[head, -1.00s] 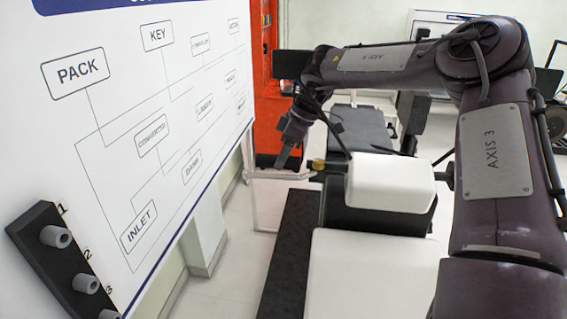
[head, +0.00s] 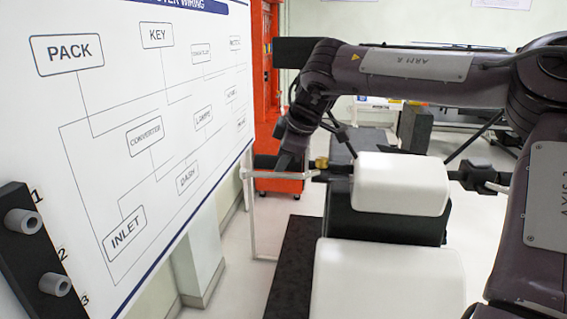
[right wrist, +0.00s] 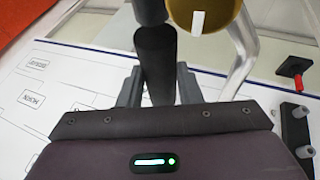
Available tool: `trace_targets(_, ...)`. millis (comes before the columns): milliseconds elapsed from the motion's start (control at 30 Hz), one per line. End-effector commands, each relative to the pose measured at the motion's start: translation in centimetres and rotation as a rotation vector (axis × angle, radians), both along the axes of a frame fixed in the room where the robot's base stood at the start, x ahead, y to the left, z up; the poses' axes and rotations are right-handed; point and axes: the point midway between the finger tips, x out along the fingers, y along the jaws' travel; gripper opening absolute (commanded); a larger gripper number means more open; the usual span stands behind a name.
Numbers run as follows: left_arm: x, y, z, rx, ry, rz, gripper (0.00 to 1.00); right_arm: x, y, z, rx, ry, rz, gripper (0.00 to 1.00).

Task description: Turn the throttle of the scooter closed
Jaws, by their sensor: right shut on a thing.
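The scooter's dark throttle grip (head: 264,162) is at the left end of the handlebar in the head view. In the right wrist view the grip (right wrist: 157,62) is a dark cylinder running between my fingers. My right gripper (head: 287,161) is shut on it; its two grey fingers (right wrist: 158,88) lie either side of the grip. A brass collar (head: 321,163) sits inboard of the grip; the collar (right wrist: 203,10) carries a white mark in the wrist view. A pale brake lever (right wrist: 242,55) runs beside the grip. The fingertips are partly hidden in the head view. My left gripper is not in view.
The scooter's white front body (head: 400,183) is right of the collar. A white wiring board (head: 130,120) stands close on the left, with a dark peg rack (head: 30,255) in front. A red cabinet (head: 266,60) is behind.

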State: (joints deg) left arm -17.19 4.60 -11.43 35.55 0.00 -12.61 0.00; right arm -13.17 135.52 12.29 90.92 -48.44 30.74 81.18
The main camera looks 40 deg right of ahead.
Motion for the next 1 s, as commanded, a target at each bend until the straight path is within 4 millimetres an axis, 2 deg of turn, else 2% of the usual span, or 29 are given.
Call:
trace_targets(267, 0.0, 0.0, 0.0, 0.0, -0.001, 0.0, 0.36, 0.0, 0.0, -0.1, 0.0, 0.002, -0.001, 0.09)
trace_targets(300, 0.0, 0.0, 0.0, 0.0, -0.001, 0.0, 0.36, 0.0, 0.0, -0.1, 0.001, 0.003, -0.001, 0.35)
trace_targets(433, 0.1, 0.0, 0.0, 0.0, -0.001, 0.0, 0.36, 0.0, 0.0, 0.0, 0.001, 0.002, 0.0, 0.52)
trace_targets(767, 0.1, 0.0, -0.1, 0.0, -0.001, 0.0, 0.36, -0.1, 0.0, 0.2, 0.0, 0.0, 0.0, 0.53)
trace_targets(1000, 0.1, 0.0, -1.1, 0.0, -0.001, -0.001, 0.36, -1.8, 0.0, 3.3, -0.001, -0.004, -0.001, 0.53)
